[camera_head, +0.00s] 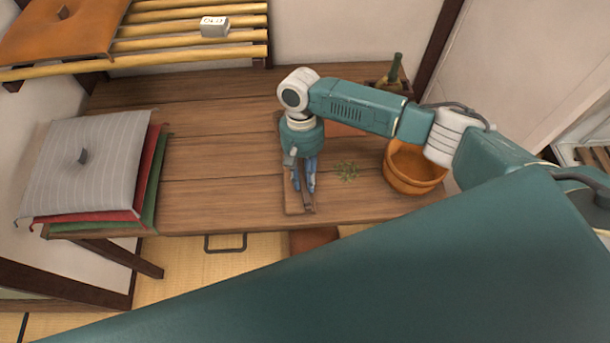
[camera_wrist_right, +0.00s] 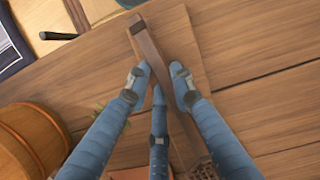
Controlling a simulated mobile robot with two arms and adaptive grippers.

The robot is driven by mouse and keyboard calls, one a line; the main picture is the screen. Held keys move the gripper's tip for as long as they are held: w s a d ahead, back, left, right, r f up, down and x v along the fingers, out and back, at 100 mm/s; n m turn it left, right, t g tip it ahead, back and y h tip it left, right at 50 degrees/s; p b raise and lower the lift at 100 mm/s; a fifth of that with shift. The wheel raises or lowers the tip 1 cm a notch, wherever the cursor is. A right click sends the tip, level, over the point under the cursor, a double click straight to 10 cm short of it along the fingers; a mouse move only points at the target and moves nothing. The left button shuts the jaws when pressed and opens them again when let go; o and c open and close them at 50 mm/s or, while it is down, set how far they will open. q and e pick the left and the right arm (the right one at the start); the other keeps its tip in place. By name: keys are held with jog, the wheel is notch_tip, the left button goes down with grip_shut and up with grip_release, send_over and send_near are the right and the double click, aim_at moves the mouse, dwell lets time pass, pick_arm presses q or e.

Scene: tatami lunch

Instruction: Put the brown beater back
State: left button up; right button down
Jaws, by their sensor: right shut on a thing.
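The brown beater (camera_wrist_right: 150,48) is a long dark wooden bar, seen between the blue fingers in the right wrist view. Its end (camera_head: 308,204) shows below the fingers in the head view. My right gripper (camera_head: 304,184) points down over the wooden board and is shut on the beater; it also shows in the right wrist view (camera_wrist_right: 159,90). The board (camera_head: 292,206) lies flat on the table (camera_head: 220,190). The beater is over the board; I cannot tell whether they touch. The fingers and wrist hide part of the beater. My left gripper is not in view.
A green bottle (camera_head: 394,70) stands at the back right. Stacked cushions (camera_head: 88,165) sit at the left. A slatted shelf (camera_head: 190,52) holds a white box (camera_head: 214,27). The table's middle left is clear.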

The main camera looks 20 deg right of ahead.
jog(key=c, duration=1.4)
grip_release()
jog(key=shift+c, duration=0.2)
jog(key=v, duration=1.2)
jog(key=shift+s, duration=0.1)
